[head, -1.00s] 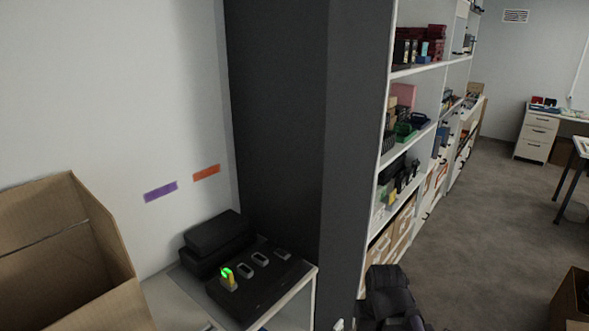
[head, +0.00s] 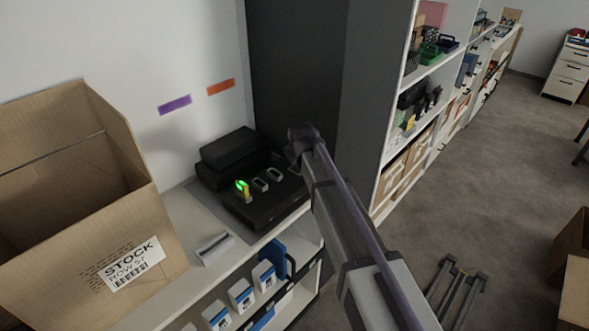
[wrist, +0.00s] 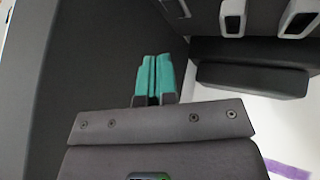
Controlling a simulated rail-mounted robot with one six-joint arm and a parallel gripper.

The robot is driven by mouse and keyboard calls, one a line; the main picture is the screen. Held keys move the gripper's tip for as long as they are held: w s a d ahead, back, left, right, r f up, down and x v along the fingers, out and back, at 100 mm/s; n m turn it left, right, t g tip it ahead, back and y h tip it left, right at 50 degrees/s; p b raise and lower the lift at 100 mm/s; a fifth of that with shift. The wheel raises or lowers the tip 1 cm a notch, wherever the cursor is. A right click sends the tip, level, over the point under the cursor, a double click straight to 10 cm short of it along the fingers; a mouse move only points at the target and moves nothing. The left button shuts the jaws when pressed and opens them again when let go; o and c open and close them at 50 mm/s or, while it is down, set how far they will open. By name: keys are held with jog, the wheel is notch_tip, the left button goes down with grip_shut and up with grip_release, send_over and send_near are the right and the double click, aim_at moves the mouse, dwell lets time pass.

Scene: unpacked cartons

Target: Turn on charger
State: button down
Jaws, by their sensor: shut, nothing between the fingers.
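The charger (head: 262,211) is a low black box on a white shelf top beside the wall. Its top has grey-rimmed slots (head: 261,185). A yellow item with a glowing green top (head: 243,187) stands in the left one. My arm reaches in from the lower right, and its end is over the charger's right back part. My gripper's fingertips are hidden in the head view. In the wrist view my gripper (wrist: 153,62) has its teal fingers shut together, empty. No switch can be made out.
Black boxes (head: 232,150) are stacked behind the charger. A dark pillar (head: 290,70) rises right behind it. An open carton (head: 90,200) stands to the left. A small white-edged box (head: 214,248) lies in front. Shelves (head: 430,90) line the right.

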aim_at(294, 168)
jog(key=w+a+r+n+t, duration=0.1)
jog(key=w+r+n+t, duration=0.1)
jog(key=w, duration=0.3)
jog(key=shift+a+r+t+y, duration=0.3)
jog(key=shift+a+r+y, duration=0.1)
jog(key=f+b, duration=0.5)
jog(key=f, duration=0.1)
jog(key=f+b, duration=0.2)
jog(key=b, duration=0.1)
jog(key=shift+w+a+f+b, duration=0.35)
jog(key=shift+a+f, duration=0.05)
jog(key=shift+f, duration=0.1)
dwell(1.1)
jog(key=shift+f+b, duration=0.35)
jog(key=shift+b, duration=0.1)
jog(key=shift+f, duration=0.25)
dwell(0.3)
dwell(0.4)
jog(key=shift+r+p, duration=0.45)
jog(key=shift+r, duration=0.25)
